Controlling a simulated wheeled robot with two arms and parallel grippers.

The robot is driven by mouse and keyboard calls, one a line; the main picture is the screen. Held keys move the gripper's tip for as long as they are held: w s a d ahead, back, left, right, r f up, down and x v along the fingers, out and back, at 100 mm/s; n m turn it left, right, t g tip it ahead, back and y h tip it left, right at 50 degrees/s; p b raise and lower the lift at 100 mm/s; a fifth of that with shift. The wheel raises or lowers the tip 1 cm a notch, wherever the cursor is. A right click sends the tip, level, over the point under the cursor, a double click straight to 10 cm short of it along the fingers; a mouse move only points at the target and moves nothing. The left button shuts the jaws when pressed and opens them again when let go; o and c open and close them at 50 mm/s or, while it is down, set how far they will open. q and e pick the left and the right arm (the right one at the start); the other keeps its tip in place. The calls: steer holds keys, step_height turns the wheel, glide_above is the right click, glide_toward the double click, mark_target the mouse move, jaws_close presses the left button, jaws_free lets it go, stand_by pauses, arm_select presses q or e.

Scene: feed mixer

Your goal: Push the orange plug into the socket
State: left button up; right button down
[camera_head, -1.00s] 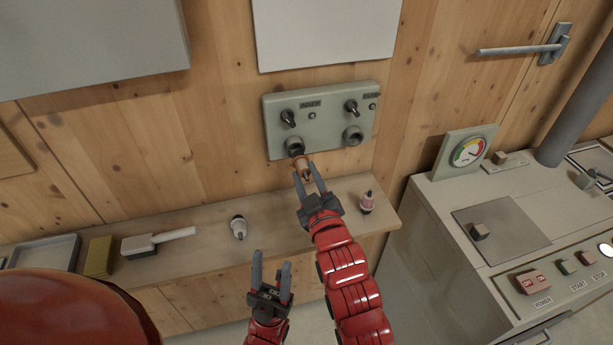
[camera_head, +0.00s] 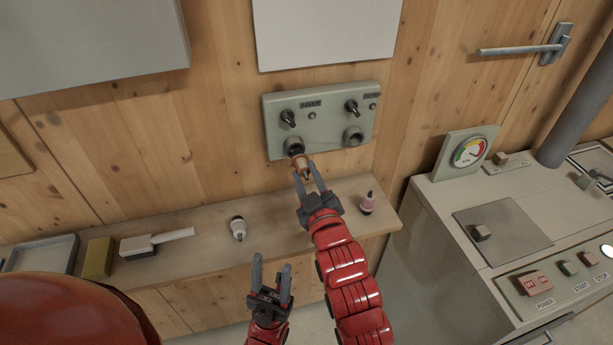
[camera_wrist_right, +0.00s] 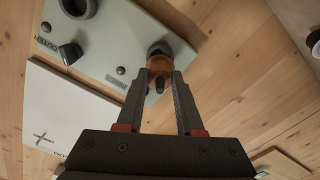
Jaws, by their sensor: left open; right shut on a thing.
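The orange plug (camera_head: 301,163) is held in my right gripper (camera_head: 305,173), whose fingers are shut on it. The plug also shows in the right wrist view (camera_wrist_right: 160,68) between the fingertips (camera_wrist_right: 160,82). Its front end is at the mouth of the left socket (camera_head: 294,146) on the grey wall panel (camera_head: 324,125); that socket's dark rim shows behind the plug in the wrist view (camera_wrist_right: 160,47). I cannot tell how far the plug is inside. My left gripper (camera_head: 271,268) is open and empty, in front of the shelf.
A second socket (camera_head: 353,136) sits to the right on the panel. A grey machine (camera_head: 500,215) stands at right.

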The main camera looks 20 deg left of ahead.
steer(key=shift+b+x, duration=0.35)
steer(key=shift+x, duration=0.6)
steer(key=shift+b, duration=0.85)
stand_by(1.3)
steer(key=shift+w+a+b, duration=0.3)
steer(key=shift+w+a, duration=0.05)
steer(key=shift+w, duration=0.15)
stand_by(0.6)
steer(key=shift+c, duration=2.3)
jaws_free()
